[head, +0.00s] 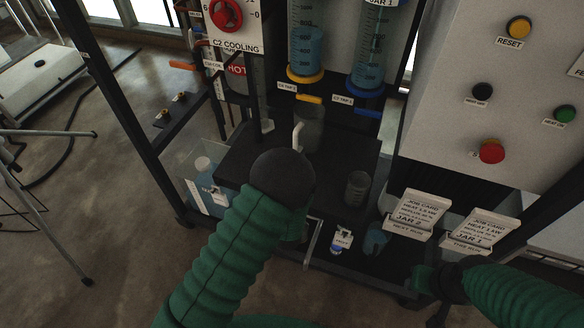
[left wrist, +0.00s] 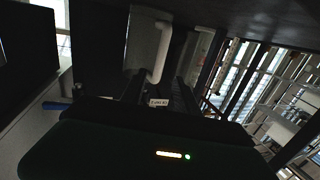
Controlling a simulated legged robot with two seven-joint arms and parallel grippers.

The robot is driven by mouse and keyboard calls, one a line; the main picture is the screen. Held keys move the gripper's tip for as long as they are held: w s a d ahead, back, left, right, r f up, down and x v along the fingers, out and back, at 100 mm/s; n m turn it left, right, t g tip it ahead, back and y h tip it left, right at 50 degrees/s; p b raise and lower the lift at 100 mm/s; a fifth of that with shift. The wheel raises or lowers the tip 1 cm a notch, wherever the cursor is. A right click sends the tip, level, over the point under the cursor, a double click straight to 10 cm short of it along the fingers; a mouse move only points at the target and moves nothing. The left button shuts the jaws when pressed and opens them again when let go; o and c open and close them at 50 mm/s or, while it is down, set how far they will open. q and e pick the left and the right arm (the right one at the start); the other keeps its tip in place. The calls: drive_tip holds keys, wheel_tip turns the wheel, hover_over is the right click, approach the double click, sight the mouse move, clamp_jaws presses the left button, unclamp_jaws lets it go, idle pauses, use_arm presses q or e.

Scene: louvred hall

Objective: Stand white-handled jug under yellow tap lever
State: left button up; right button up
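The jug (head: 311,130) with a white handle (head: 298,135) stands upright on the dark platform, below the yellow tap lever (head: 309,98). In the left wrist view the jug (left wrist: 143,40) and its white handle (left wrist: 161,52) are ahead of my left gripper (left wrist: 158,92). Its two dark fingers look apart, with the handle's lower end in line with the gap; contact cannot be seen. In the head view my left wrist hides those fingers. My right gripper (head: 432,292) is at the lower right, dark and partly out of clear view.
A blue tap lever (head: 368,113) sits right of the yellow one. A clear beaker (head: 357,188) stands on the platform (head: 240,155). A clear tank (head: 202,180) is at left.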

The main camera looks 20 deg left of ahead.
use_arm(q)
drive_tip(key=s+r+m+g+h, duration=0.1)
drive_tip(key=s+m+g+h, duration=0.2)
drive_tip(key=s+g, duration=1.1)
drive_tip(key=s+h, duration=0.1)
drive_tip(key=s, duration=1.1)
drive_tip(key=shift+a+h, duration=0.3)
drive_tip(key=shift+w, duration=0.1)
